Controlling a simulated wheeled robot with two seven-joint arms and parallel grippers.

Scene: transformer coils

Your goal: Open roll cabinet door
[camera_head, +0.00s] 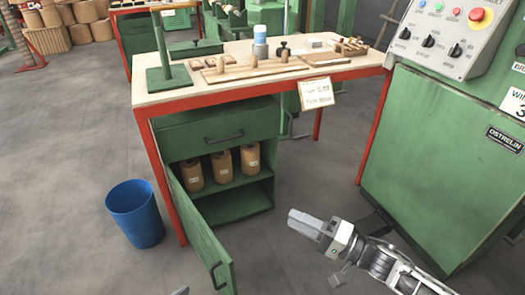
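The green roll cabinet (222,120) stands under the workbench, with a closed drawer at its top. Its door (203,228) is hinged on the left and stands wide open toward me, with a dark handle (216,276) near its free edge. Inside, three brown rolls (221,165) stand upright on the shelf; the space below is empty. My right gripper (296,222) is to the right of the door, apart from it, with its fingers together and nothing visible between them. A small grey tip at the bottom edge may be my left gripper (181,291); its fingers are mostly out of frame.
A blue bin (135,214) stands on the floor left of the door. A green machine with a control panel (446,33) stands at the right. The grey floor between is clear.

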